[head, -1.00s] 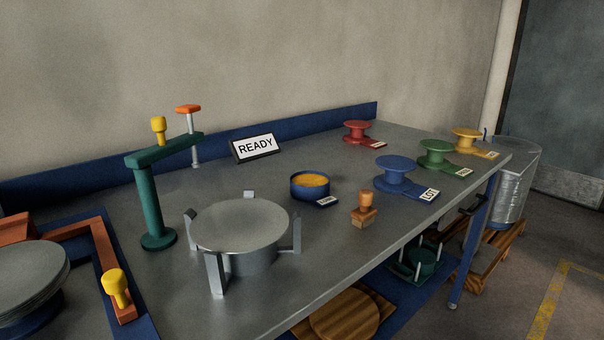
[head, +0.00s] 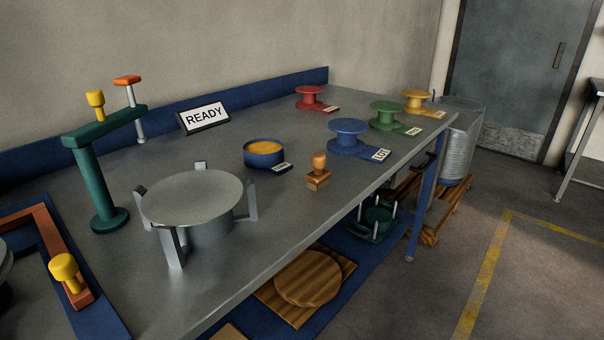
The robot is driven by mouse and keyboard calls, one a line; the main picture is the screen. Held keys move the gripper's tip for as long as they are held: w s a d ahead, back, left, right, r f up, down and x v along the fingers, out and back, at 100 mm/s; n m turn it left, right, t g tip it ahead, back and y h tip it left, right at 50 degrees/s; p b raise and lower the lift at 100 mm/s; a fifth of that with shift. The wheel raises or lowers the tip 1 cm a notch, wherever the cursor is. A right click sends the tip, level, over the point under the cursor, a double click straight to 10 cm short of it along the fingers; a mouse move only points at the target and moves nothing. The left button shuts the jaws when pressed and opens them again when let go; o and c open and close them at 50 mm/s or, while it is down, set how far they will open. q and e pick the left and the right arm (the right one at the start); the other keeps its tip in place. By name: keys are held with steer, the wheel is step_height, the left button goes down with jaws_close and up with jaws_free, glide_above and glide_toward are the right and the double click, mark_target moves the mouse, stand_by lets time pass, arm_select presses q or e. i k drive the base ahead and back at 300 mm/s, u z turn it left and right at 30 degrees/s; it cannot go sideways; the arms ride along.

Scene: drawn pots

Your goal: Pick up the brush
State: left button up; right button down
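I cannot make out a brush in the head view. A small wooden piece with a rounded handle on a block (head: 318,172), like a hand stamp, stands upright on the grey bench (head: 270,215). A blue bowl with yellow-orange contents (head: 264,155) stands to its left with a small label beside it. Neither of my grippers is in view.
A round metal stand (head: 193,200) and a green post with an arm (head: 98,185) stand on the bench at left. Behind are a READY sign (head: 204,117) and blue (head: 349,135), green and red spools. Wooden boards (head: 307,278) lie on the lower shelf. Floor at right is open.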

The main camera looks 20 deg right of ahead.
mark_target(318, 179)
steer(key=z, duration=2.45)
steer(key=i, duration=1.55)
steer(key=u, duration=2.95)
